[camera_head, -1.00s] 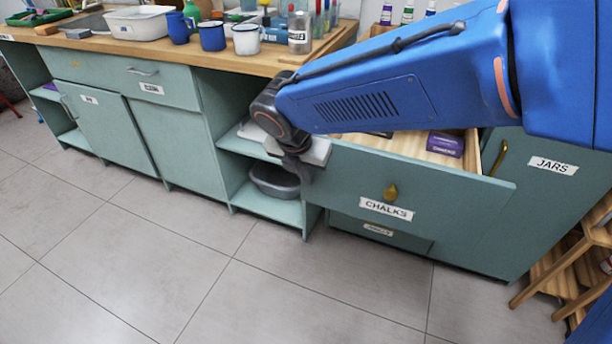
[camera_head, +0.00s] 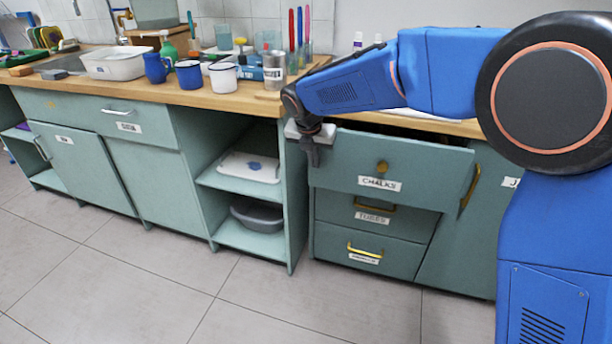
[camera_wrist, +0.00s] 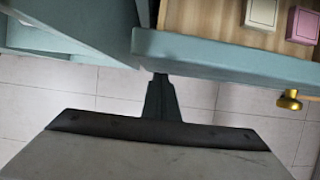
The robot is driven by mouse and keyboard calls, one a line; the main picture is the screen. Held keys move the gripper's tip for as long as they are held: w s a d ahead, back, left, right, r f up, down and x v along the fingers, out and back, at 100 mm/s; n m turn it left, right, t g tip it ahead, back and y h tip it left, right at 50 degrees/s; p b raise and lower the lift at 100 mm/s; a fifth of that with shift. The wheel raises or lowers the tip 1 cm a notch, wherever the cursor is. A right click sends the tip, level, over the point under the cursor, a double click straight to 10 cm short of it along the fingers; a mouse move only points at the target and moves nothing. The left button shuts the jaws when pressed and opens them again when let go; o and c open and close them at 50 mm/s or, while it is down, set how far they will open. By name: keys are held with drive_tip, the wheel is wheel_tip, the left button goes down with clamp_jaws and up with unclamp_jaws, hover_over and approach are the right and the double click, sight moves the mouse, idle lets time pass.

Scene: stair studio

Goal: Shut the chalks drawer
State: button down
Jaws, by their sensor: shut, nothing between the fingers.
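The chalks drawer (camera_head: 420,168) is the top drawer of the right cabinet, with a label reading CHALKS and a brass knob (camera_head: 382,167). It stands partly open, its front out from the cabinet. In the wrist view its front (camera_wrist: 230,55) shows from above, with small boxes (camera_wrist: 262,12) inside and the knob (camera_wrist: 289,100) at the right. My gripper (camera_head: 313,158) is shut and empty at the left end of the drawer front. In the wrist view the fingertips (camera_wrist: 160,80) are by the front's left end; whether they touch it I cannot tell.
Below are a TUBES drawer (camera_head: 375,212) and another drawer (camera_head: 365,252), both shut. Left is an open shelf with a white tray (camera_head: 249,167) and a grey basin (camera_head: 258,214). Mugs (camera_head: 223,77) and a metal can (camera_head: 275,70) stand on the worktop. The tiled floor in front is clear.

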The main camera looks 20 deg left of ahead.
drive_tip(key=w, duration=0.9)
drive_tip(key=shift+d, duration=0.15)
drive_tip(key=shift+w+r, duration=0.1)
drive_tip(key=shift+w, duration=0.3)
drive_tip(key=shift+w+r, duration=0.1)
drive_tip(key=shift+w, duration=0.05)
